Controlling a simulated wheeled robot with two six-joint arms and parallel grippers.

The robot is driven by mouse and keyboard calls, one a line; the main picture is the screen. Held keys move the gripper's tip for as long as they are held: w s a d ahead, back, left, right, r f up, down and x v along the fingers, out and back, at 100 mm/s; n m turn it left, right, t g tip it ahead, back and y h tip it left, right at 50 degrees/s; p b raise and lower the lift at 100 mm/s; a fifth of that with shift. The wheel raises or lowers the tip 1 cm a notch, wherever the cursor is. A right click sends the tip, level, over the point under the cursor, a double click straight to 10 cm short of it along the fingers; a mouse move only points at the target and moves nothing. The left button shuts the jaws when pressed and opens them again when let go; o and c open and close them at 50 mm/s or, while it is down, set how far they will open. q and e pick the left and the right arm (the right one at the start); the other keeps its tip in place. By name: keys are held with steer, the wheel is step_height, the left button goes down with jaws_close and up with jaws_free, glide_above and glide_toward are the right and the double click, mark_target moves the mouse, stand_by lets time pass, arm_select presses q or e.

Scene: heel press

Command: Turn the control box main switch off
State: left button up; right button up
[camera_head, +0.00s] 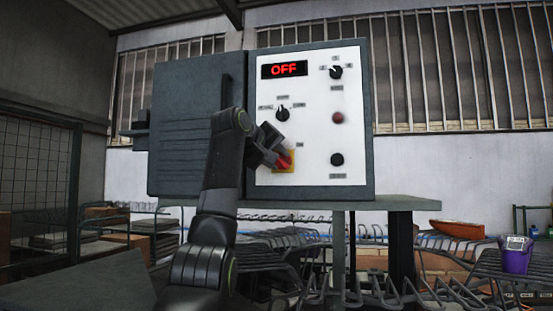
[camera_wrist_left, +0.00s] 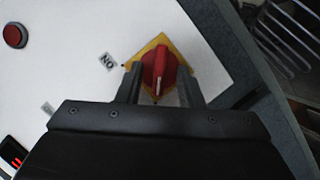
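The control box (camera_head: 357,75) stands on a table with its white panel facing me, and its display (camera_head: 284,69) reads OFF in red. The main switch, a red rotary knob (camera_head: 286,162) on a yellow square plate (camera_head: 291,153), is at the panel's lower left. My left gripper (camera_head: 279,154) is at the switch and partly covers it. In the left wrist view the red knob (camera_wrist_left: 160,72) sits between the two spread fingers of the left gripper (camera_wrist_left: 161,75), its white mark pointing toward the gripper. The fingers look open around it; I cannot tell whether they touch. My right gripper is not in view.
Other panel controls are black knobs (camera_head: 283,112) (camera_head: 336,72), a red button (camera_head: 338,118) and a black button (camera_head: 337,159). The box's dark door (camera_head: 185,130) is left of my arm.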

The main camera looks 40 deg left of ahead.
arm_select(q)
steer(key=shift+s+d+b, duration=0.15)
steer(key=shift+s+b, duration=0.3)
steer(key=b+v, duration=0.5)
steer(key=v, duration=1.1)
steer(key=shift+s+r, duration=0.2)
